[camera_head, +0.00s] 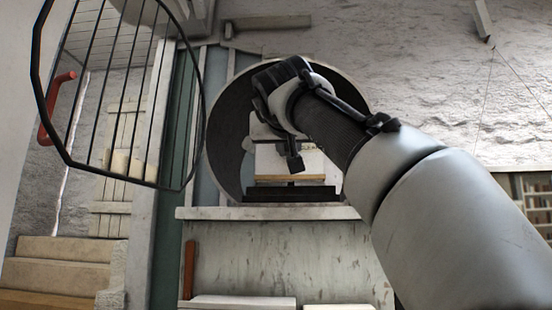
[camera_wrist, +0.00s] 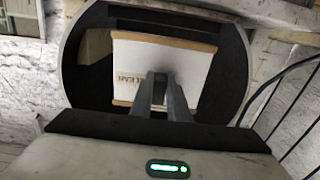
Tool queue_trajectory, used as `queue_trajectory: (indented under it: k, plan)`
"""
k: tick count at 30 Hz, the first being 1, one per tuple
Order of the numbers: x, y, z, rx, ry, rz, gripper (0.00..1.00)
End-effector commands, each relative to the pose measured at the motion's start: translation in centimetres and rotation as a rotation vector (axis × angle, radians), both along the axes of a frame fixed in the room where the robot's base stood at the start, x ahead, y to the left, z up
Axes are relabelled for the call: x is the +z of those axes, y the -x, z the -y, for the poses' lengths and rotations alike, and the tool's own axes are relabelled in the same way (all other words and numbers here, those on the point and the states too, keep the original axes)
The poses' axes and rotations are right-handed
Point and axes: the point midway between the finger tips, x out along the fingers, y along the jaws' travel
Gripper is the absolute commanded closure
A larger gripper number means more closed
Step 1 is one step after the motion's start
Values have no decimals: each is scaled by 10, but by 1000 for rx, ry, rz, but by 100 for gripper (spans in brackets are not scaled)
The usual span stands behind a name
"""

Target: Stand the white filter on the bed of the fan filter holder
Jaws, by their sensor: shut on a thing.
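The white filter (camera_head: 310,165) is a pale panel with a tan lower edge, upright inside the round fan filter holder (camera_head: 231,135). In the wrist view the filter (camera_wrist: 190,70) shows tan strips along two opposite edges and print on its face. My gripper (camera_head: 294,164) is in front of the holder; in the wrist view its fingers (camera_wrist: 167,88) are close together over the filter and shut on it. The dark bed (camera_head: 292,195) lies under the filter's lower edge. I cannot tell whether they touch. My gripper and arm hide the filter's upper part.
A pale ledge (camera_head: 265,213) runs below the holder. A black barred grille (camera_head: 118,90) stands open to the left, near the holder's rim. A red handle (camera_head: 50,110) and steps (camera_head: 62,250) are further left. A rough stone wall (camera_head: 430,60) is behind.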

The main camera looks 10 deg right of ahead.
Motion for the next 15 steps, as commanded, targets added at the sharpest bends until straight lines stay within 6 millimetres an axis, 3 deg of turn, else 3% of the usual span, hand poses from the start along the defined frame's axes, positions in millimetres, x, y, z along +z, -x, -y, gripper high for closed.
queue_trajectory:
  k: [15]
  plan:
    - [3,-50,10,0,1,-2,100]
